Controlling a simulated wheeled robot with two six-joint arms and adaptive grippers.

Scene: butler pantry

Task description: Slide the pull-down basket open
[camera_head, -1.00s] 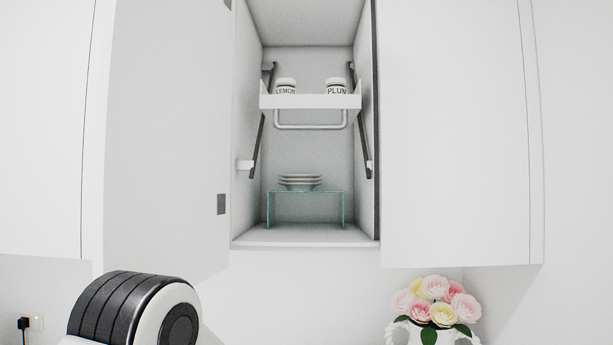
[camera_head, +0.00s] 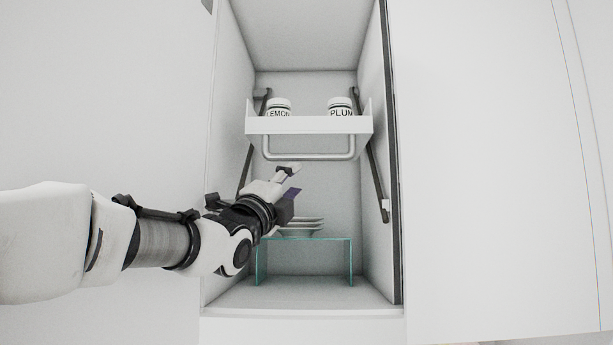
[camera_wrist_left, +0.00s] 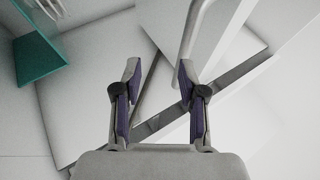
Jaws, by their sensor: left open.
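The white pull-down basket (camera_head: 308,125) hangs in the upper part of the open cabinet, with a jar marked LEMON (camera_head: 278,107) and a jar marked PLUM (camera_head: 340,106) in it. Its grey bar handle (camera_head: 308,156) runs under its front edge. My left gripper (camera_head: 293,180) is open and empty, just below the left part of the handle in the head view. In the left wrist view, the handle (camera_wrist_left: 191,35) lies ahead of the open fingers (camera_wrist_left: 158,75), nearest the right fingertip. I cannot tell whether they touch. My right gripper is not in view.
Stacked plates (camera_head: 300,227) stand on a clear glass riser (camera_head: 318,239) on the cabinet floor, partly behind my left gripper. Dark swing arms (camera_head: 377,180) flank the basket. The cabinet's side walls leave narrow room around my arm.

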